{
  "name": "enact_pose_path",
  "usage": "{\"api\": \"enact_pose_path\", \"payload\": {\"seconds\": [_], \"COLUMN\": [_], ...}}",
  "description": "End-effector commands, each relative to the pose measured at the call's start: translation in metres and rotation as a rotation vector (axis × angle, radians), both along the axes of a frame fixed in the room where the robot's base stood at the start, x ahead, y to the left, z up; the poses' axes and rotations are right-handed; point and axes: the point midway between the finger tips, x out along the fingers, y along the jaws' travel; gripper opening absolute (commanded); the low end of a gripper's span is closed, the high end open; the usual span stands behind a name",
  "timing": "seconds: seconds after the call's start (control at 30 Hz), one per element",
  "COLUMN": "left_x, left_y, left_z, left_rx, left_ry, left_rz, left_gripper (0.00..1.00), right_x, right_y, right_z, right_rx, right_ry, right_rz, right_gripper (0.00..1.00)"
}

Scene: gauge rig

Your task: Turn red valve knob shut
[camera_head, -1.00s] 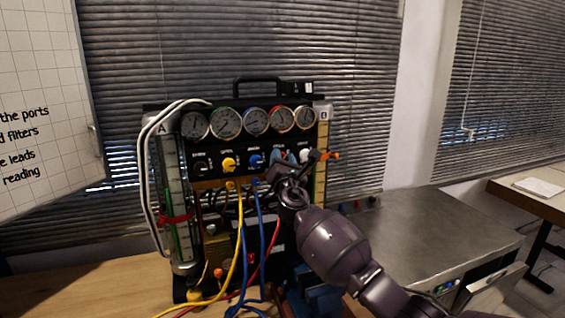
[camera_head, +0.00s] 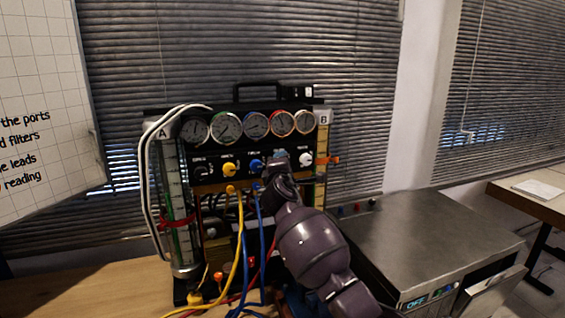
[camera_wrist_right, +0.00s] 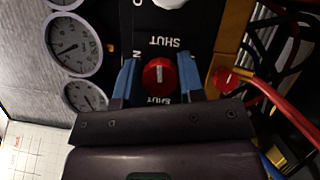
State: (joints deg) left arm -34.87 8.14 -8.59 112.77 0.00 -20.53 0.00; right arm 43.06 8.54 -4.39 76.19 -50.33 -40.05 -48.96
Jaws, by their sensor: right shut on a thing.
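The red valve knob (camera_wrist_right: 160,75) sits on the black panel in the right wrist view, with a white pointer line on it and printed SHUT labels beside it. My right gripper (camera_wrist_right: 158,76) has its two blue fingers on either side of the knob, shut on it. In the head view my right gripper (camera_head: 277,160) is at the panel's knob row, and the wrist and fingers hide the red knob there. My left gripper is not in view.
A yellow knob (camera_head: 228,170), a blue knob (camera_head: 255,166) and a white knob (camera_head: 305,159) share the row below several gauges (camera_head: 227,127). Yellow leads (camera_head: 240,240) and blue leads hang in front. A metal bench (camera_head: 430,235) stands at the right.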

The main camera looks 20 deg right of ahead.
Motion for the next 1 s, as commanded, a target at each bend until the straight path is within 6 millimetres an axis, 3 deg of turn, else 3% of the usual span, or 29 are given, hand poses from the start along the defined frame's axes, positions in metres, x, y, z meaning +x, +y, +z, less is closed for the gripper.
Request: {"api": "enact_pose_path", "payload": {"seconds": [0.3, 0.8, 0.83, 1.0], "left_x": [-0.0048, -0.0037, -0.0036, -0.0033], "left_y": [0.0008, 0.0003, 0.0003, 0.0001], "left_z": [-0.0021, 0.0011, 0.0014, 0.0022], "left_rx": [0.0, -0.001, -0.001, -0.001], "left_ry": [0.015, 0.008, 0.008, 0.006], "left_rz": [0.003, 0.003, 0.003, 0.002], "left_gripper": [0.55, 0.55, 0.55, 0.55], "right_x": [0.0, -0.0001, 0.0, 0.0], "right_y": [0.0, -0.0003, -0.0004, -0.0003], "right_z": [0.0, -0.0003, -0.0003, -0.0002], "right_rx": [0.109, 0.127, 0.127, 0.125], "right_ry": [0.004, 0.005, 0.005, 0.004], "right_rz": [0.0, 0.0, -0.001, 0.0], "right_gripper": [0.12, 0.12, 0.37, 0.61]}}
